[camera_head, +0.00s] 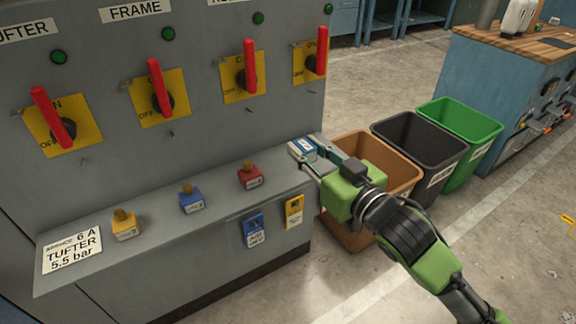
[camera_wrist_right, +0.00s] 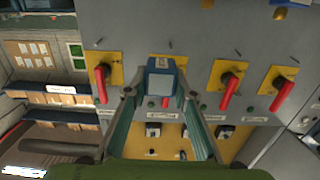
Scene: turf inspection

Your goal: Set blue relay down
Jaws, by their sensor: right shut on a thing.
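The blue relay (camera_head: 303,146), a small blue block with a pale label, is at the far right end of the grey ledge (camera_head: 215,225) in the head view. My right gripper (camera_head: 311,157) is shut on it. In the wrist view the blue relay (camera_wrist_right: 161,78) sits between the two fingertips of my right gripper (camera_wrist_right: 160,98). I cannot tell whether the relay touches the ledge. A second blue block (camera_head: 191,202) with a brass-coloured knob stands on the ledge, between a yellow block (camera_head: 125,226) and a red block (camera_head: 250,177). My left gripper is not in view.
Several red switch handles (camera_head: 162,86) stick out from the panel above the ledge. Blue (camera_head: 254,230) and yellow (camera_head: 294,211) tags hang on the ledge's front. Brown (camera_head: 402,165), black (camera_head: 427,137) and green (camera_head: 475,122) bins stand to the right. The ledge is bare between its blocks.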

